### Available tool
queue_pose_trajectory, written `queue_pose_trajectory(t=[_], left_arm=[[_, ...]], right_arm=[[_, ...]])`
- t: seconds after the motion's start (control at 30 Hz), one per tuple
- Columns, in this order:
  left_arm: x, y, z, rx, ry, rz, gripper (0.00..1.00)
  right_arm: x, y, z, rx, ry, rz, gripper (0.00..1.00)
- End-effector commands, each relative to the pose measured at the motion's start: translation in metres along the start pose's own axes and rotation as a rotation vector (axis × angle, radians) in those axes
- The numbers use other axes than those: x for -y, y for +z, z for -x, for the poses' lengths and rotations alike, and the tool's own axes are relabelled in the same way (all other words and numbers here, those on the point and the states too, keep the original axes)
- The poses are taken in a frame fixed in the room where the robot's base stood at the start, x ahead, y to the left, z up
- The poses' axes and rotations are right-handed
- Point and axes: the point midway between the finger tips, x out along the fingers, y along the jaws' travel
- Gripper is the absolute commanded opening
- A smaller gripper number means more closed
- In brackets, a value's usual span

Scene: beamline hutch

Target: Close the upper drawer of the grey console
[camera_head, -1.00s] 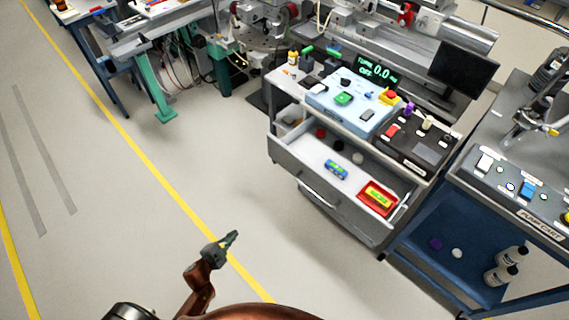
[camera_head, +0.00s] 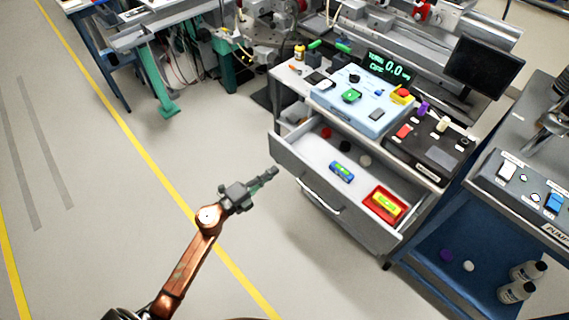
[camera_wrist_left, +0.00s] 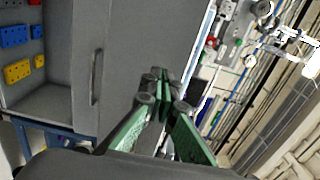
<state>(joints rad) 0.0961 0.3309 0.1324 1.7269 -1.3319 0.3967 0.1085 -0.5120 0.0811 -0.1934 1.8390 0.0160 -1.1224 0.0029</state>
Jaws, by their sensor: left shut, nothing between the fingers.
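The grey console's upper drawer (camera_head: 318,187) stands pulled out toward the front. Inside it lie a blue item (camera_head: 341,171), a red tray (camera_head: 384,204) with a yellow-green thing in it, and several small round pieces. My left gripper (camera_head: 272,173) is shut and empty, just left of the drawer front in the head view; I cannot tell whether it touches. In the left wrist view the shut green fingers (camera_wrist_left: 162,78) point at a grey panel with a vertical handle (camera_wrist_left: 96,77). My right gripper is not in view.
A pale blue control box (camera_head: 362,102) and a black panel (camera_head: 430,147) sit on the console top. A blue cart (camera_head: 452,245) with bottles stands at the right. The floor left of the console is clear.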

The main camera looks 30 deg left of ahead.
Motion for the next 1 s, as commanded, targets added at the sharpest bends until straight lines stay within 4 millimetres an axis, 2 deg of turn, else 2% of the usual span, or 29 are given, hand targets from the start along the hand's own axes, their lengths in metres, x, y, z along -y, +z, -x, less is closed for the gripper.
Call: queue_pose_trajectory(t=[0.1, 0.33, 0.5, 0.83, 1.0], left_arm=[[-0.002, 0.001, -0.024, 0.0, 0.0, -0.001, 0.0], [-0.002, 0.001, -0.05, 0.001, 0.001, 0.0, 0.0], [0.0, 0.0, -0.056, 0.001, 0.0, 0.0, 0.0], [0.0, 0.001, -0.056, 0.001, 0.0, 0.001, 0.0], [0.0, 0.01, -0.057, 0.016, 0.001, 0.001, 0.0]], right_arm=[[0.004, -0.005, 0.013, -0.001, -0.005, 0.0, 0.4], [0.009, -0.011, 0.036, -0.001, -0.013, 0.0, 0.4], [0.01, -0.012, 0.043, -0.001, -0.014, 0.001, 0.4], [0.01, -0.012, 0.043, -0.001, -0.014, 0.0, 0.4], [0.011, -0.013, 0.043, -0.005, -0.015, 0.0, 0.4]])
